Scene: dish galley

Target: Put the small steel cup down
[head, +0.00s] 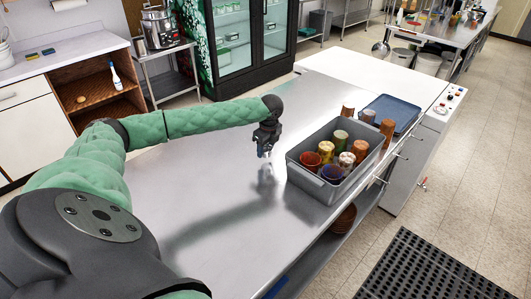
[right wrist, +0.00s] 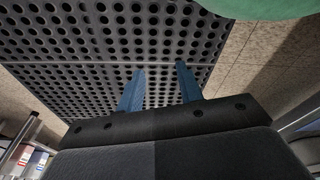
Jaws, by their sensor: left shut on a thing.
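My left gripper (head: 264,151) is above the steel counter, left of the grey bin, fingers pointing down. It is shut on the small steel cup (head: 267,171), a small shiny shape at the fingertips. The cup is hard to tell from its reflection in the counter, and I cannot tell whether it touches the surface. My right gripper (right wrist: 160,70) shows in the right wrist view with its two blue fingers apart and nothing between them. It is over the black floor mat (right wrist: 90,40).
A grey bin (head: 304,178) with several coloured cups stands on the steel counter (head: 180,185). Behind it are a blue tray (head: 402,111) and brown cups (head: 386,130). The counter left of the bin is bare. The perforated mat also shows in the head view (head: 430,270).

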